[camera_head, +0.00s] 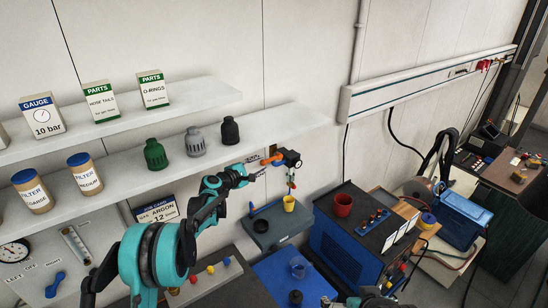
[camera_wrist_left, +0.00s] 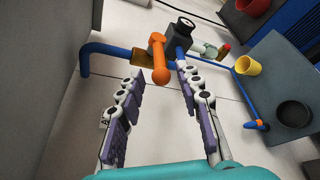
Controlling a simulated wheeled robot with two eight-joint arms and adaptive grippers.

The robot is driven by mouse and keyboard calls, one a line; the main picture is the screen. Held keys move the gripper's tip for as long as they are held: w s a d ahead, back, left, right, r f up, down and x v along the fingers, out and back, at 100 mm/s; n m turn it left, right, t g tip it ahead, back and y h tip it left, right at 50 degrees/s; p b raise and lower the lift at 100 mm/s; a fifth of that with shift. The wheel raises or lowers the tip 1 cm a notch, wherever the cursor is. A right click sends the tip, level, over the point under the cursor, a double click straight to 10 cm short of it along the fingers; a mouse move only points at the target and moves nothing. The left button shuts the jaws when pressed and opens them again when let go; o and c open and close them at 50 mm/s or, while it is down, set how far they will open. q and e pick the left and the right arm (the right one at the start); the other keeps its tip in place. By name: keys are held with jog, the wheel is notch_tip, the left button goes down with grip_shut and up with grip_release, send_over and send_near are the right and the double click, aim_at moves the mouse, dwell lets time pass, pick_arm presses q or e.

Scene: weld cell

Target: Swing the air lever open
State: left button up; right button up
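An orange lever (camera_head: 272,158) sits on a valve on the wall at the end of the long shelf, beside a dark block (camera_head: 290,157). In the left wrist view the orange lever (camera_wrist_left: 160,60), with a rounded end, points toward the camera from a brass fitting on a blue pipe (camera_wrist_left: 105,48). I take it for the air lever. My left gripper (camera_head: 256,172) is open and empty; its purple-padded fingers (camera_wrist_left: 158,82) point at the lever, which shows between and beyond the tips. Contact cannot be told. My right gripper (camera_head: 368,299) shows only partly at the bottom edge.
Shelves with boxes, filter jars and a black fitting (camera_head: 230,130) lie left of the lever. A yellow cup (camera_head: 289,203) and dark round dish (camera_head: 261,226) stand on a small grey shelf below it. A red cup (camera_head: 343,204) stands on the blue machine at right.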

aim_at(264, 163)
pick_arm(q)
jog(key=p+x, duration=0.1)
jog(key=x, duration=0.5)
jog(key=shift+a, duration=0.1)
jog(key=shift+s, duration=0.1)
grip_shut()
